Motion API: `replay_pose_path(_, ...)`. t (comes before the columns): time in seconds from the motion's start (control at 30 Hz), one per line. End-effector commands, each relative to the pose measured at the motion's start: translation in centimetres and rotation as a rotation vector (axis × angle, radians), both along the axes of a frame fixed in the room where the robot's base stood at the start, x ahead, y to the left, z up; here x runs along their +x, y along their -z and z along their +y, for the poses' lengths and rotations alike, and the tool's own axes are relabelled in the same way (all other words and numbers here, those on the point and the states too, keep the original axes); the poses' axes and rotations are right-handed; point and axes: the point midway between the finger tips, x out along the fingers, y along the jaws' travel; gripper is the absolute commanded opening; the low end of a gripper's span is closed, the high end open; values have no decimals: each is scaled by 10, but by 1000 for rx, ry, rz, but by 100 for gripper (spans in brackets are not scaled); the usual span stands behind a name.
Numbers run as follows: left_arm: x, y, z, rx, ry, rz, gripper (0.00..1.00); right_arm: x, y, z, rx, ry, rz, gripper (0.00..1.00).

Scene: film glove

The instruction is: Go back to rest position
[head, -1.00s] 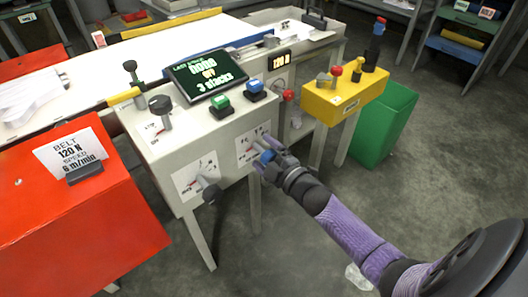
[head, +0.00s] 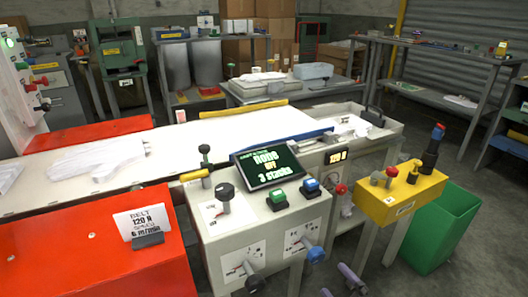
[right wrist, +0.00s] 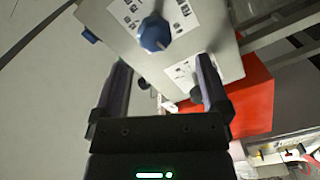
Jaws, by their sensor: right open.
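My right gripper (head: 336,280) shows only as two purple-grey fingertips at the bottom edge of the head view. In the right wrist view its two fingers (right wrist: 162,65) stand wide apart with nothing between them. The blue knob (head: 315,254) on the front of the grey control box (head: 262,226) is just left of and above the fingertips, apart from them. It also shows in the right wrist view (right wrist: 154,34), beyond the fingers. My left gripper is not in view.
The control box carries a screen (head: 271,167), a green button (head: 277,199) and a blue button (head: 311,187). A red box (head: 80,245) stands left, a yellow box (head: 400,196) and green bin (head: 440,230) right. Open floor lies at lower right.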

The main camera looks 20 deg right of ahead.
Motion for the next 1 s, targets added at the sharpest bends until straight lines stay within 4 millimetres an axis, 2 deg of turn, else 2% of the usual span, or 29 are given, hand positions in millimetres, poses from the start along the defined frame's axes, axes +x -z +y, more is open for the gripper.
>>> replay_pose_path(0.07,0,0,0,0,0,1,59,-14,34,1,65,41,113,96)
replay_pose_path(0.17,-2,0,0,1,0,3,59,-60,112,6,219,156,396,96)
replay_pose_path(0.2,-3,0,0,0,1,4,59,-88,146,11,282,216,528,96)
replay_pose_path(0.27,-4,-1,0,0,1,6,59,-135,188,19,360,307,716,96)
replay_pose_path(0.3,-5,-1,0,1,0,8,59,-167,210,26,403,366,830,96)
replay_pose_path(0.37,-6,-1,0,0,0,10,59,-215,236,35,451,455,988,96)
replay_pose_path(0.4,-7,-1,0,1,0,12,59,-246,249,41,473,509,1082,96)
replay_pose_path(0.47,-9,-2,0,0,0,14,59,-291,262,50,496,592,1214,96)
replay_pose_path(0.5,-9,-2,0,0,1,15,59,-320,267,55,506,646,1296,96)
replay_pose_path(0.67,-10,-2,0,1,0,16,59,-430,269,74,502,862,1593,96)
replay_pose_path(0.7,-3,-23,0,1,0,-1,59,-431,248,75,507,873,1596,96)
replay_pose_path(0.8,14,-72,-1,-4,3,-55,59,-412,198,74,527,841,1543,96)
replay_pose_path(0.9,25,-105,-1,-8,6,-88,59,-403,165,75,537,822,1515,96)
replay_pose_path(1.0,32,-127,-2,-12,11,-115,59,-397,143,75,545,809,1496,96)
